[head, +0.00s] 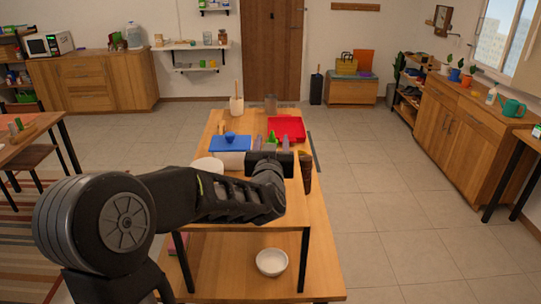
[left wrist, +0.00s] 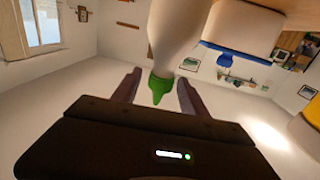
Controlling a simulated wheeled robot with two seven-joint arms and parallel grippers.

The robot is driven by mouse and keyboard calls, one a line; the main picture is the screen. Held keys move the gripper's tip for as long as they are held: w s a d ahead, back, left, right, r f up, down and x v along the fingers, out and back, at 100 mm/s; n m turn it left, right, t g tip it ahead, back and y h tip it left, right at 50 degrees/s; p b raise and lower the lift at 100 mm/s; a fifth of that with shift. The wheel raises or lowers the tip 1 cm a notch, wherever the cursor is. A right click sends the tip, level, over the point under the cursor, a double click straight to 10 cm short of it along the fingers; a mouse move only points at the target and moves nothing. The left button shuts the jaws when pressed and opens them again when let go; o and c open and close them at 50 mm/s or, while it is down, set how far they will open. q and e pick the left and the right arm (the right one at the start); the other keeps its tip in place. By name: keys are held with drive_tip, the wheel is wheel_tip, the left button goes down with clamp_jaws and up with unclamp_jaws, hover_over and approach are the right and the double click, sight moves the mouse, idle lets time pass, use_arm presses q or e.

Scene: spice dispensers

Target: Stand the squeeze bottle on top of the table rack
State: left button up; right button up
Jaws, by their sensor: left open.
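The squeeze bottle has a pale body and a green nozzle (left wrist: 160,90). In the left wrist view its pale body (left wrist: 176,38) extends up out of frame. In the head view only its green tip (head: 272,137) shows; the gripper hides the rest. My left gripper (head: 271,145) is open, its two fingers on either side of the nozzle, with no clear grip on it. A wooden top (head: 295,212) on black legs stands over a lower board (head: 215,267); I cannot tell which part is the table rack. My right gripper is out of view.
A blue-lidded box (head: 231,142) stands left of the gripper, and a red tray (head: 287,129) lies behind it. A white bowl (head: 271,262) sits on the lower board.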

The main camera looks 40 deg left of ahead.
use_arm(q)
drive_tip(key=b+v, duration=0.1)
drive_tip(key=v, duration=1)
drive_tip(key=shift+s+d+b, duration=0.15)
drive_tip(key=shift+s+b, duration=0.2)
